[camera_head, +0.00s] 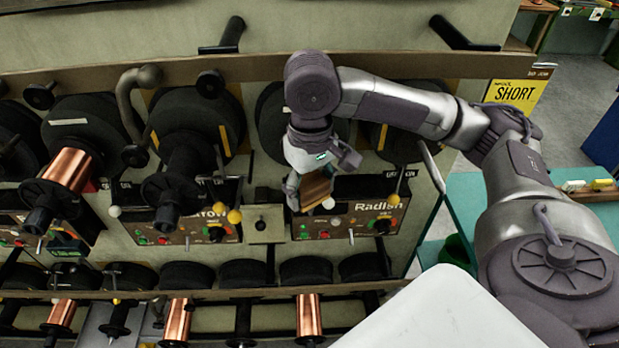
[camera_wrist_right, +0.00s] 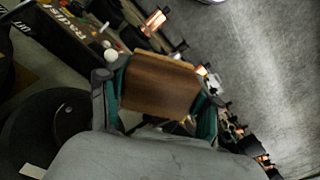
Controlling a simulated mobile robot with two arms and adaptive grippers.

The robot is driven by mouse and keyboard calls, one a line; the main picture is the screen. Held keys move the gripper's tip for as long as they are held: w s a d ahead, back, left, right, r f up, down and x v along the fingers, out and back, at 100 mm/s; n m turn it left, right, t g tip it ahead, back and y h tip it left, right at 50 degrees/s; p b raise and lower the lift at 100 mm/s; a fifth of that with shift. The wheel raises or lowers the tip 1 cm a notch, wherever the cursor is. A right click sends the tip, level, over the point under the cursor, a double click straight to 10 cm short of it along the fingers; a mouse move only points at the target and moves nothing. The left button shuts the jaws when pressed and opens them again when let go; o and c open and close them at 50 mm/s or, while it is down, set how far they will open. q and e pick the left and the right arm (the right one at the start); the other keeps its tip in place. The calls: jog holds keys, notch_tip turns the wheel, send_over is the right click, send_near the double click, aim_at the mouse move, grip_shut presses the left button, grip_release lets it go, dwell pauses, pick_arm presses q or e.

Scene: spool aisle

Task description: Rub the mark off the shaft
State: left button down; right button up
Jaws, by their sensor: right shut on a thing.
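In the right wrist view, the block (camera_wrist_right: 158,86) sits between the two teal-lined fingers of the gripper (camera_wrist_right: 158,95). A bare black shaft (camera_head: 181,172) sticks out of a black disc to the left of the gripper. The shaft at the machine behind my right arm is largely hidden by the arm. I cannot make out a mark on any shaft. My left gripper is out of view.
A copper spool (camera_head: 68,168) sits on a shaft at the left. A lower row holds black discs and small copper spools (camera_head: 308,315). Small levers with white and yellow knobs (camera_head: 234,216) stick out near the panels. A yellow "SHORT" sign (camera_head: 514,93) hangs at the right.

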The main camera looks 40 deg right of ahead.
jog(key=shift+s+a, duration=0.1)
jog(key=shift+s, duration=0.05)
notch_tip(320, 180, up, 5)
jog(key=shift+r, duration=0.55)
dwell(0.4)
jog(key=shift+r, duration=1.5)
jog(key=shift+f, duration=0.1)
jog(key=shift+f+b, duration=0.75)
jog(key=shift+f, duration=2.7)
jog(key=shift+f, duration=1)
